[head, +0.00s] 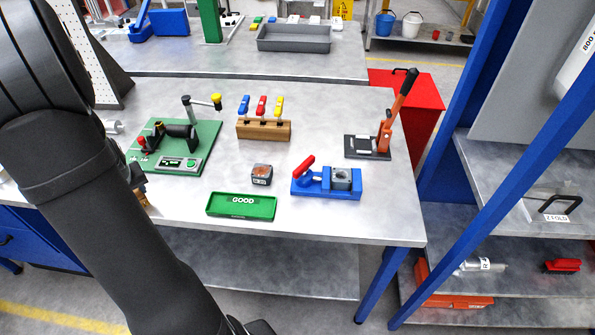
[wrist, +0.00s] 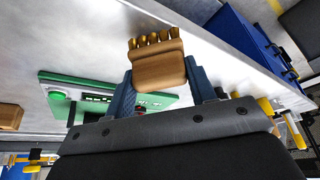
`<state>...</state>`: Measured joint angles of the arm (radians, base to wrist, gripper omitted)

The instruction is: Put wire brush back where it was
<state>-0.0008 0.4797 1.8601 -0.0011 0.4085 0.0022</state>
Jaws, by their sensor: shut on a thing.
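The wire brush (wrist: 158,72) has a wooden block and a tuft of brass-coloured bristles. In the wrist view it sits between the two blue fingers of my gripper (wrist: 161,82), which is shut on it, with the bristles pointing away from the palm. In the head view my dark arm covers most of the gripper. Only a small brown bit (head: 142,200), probably the brush, shows at the arm's edge, near the workbench's (head: 330,215) left front. The brush's former place cannot be told from these frames.
The bench holds a green fixture (head: 203,158), a wooden rack of coloured-handled tools (head: 264,131), a small block (head: 261,175), a green GOOD tray (head: 241,206), a blue clamp fixture (head: 313,187) and an orange-levered press (head: 385,138). A shelf unit (head: 490,170) stands right.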

